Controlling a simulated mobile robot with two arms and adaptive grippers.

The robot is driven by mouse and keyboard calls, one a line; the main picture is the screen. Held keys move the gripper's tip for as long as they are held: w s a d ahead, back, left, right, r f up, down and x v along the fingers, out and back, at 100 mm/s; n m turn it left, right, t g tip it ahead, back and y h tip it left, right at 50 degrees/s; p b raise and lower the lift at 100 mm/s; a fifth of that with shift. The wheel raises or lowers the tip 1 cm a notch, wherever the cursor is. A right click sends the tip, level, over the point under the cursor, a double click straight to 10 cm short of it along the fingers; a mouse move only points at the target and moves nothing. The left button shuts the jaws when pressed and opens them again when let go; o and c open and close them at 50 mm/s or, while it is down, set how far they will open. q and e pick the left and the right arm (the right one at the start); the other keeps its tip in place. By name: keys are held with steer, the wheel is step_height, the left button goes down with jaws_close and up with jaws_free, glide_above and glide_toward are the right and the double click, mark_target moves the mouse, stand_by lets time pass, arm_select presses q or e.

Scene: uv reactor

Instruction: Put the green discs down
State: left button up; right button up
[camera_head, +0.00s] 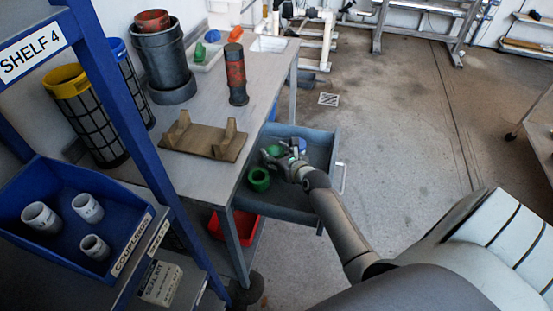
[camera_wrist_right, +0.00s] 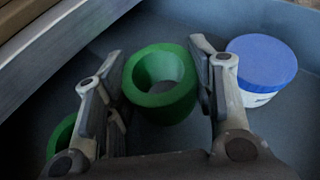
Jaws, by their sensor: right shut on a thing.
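Two thick green discs, ring-shaped with a hole, show at the open grey drawer. My right gripper (camera_head: 283,158) reaches into the drawer and is shut on one green disc (camera_head: 274,150). In the right wrist view this held disc (camera_wrist_right: 160,103) sits between the two fingers. The other green disc (camera_head: 259,179) lies in the near-left part of the drawer (camera_head: 318,142). In the right wrist view this disc (camera_wrist_right: 61,137) is partly hidden behind the left finger. I cannot tell whether the held disc touches the drawer floor. My left gripper is not in view.
A blue-lidded white tub (camera_wrist_right: 262,68) stands in the drawer beside the right finger. The bench above carries a wooden cradle (camera_head: 204,142), a red-and-black cylinder (camera_head: 236,76) and a dark grey vessel (camera_head: 165,65). A red bin (camera_head: 240,230) is below. A blue shelf rack (camera_head: 150,160) stands left.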

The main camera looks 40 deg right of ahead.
steer(key=shift+d+f, duration=0.15)
steer(key=shift+f, duration=0.95)
steer(key=shift+f, duration=0.1)
steer(key=o, duration=0.7)
steer(key=shift+o, duration=0.2)
steer(key=shift+s+r, duration=0.1)
steer(key=shift+r, duration=0.1)
steer(key=p+v, duration=0.1)
steer(key=v, duration=0.6)
steer(key=shift+s, duration=0.2)
steer(key=shift+r, duration=0.15)
